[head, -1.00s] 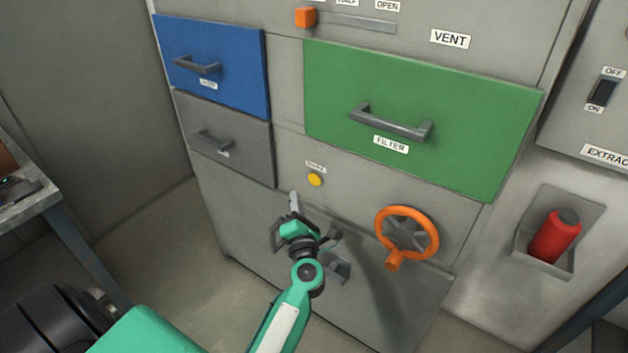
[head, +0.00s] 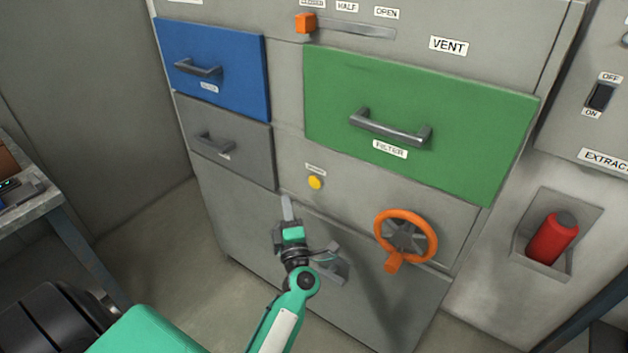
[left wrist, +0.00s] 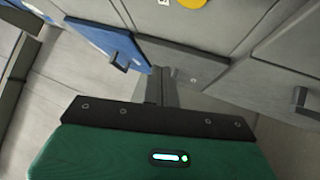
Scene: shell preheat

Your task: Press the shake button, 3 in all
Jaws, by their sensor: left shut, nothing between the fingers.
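The shake button is a small round yellow button (head: 315,183) on the grey cabinet front, under a small white label (head: 316,169) too small to read clearly. In the left wrist view the yellow button (left wrist: 192,3) is cut off by the top edge, with its label beside it. My left gripper (head: 287,203) is shut and empty, its fingers pointing up the cabinet. The fingertips show just below and left of the button, apart from it in the picture. In the left wrist view the shut fingers (left wrist: 164,80) point toward the cabinet. My right gripper is not in view.
An orange handwheel (head: 405,238) is right of the button, and a green filter drawer (head: 425,110) is above it. A blue drawer (head: 215,60) and grey drawer (head: 222,140) are at left. A red cylinder (head: 552,238) sits in a recess at right.

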